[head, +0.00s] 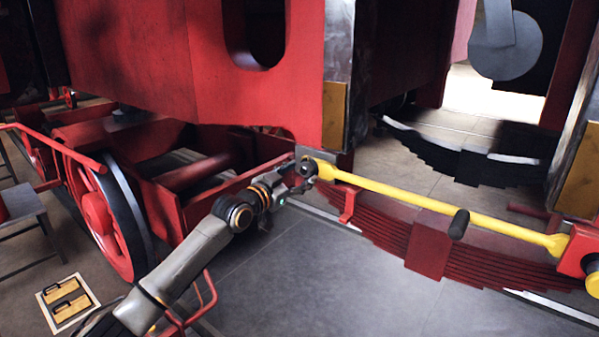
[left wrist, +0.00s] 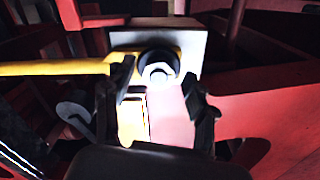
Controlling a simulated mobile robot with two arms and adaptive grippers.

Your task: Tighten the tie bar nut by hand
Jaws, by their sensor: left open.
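The yellow tie bar (head: 410,202) runs across the red frame from centre to right, with a dark grip (head: 459,224) on it. It also shows in the left wrist view (left wrist: 55,68), ending in a yellow eye at a pale plate (left wrist: 187,42). A bright nut (left wrist: 157,74) with a dark ring behind it sits at that eye. My left gripper (head: 306,168) is at the bar's left end; in the left wrist view its open fingers (left wrist: 158,82) stand either side of the nut. I cannot tell whether they touch it. The gripper hides the nut in the head view. My right gripper is out of view.
A red leaf spring (head: 430,250) lies below the bar. A red wheel (head: 105,220) and red frame are left of my arm. The grey floor (head: 320,290) in front is clear.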

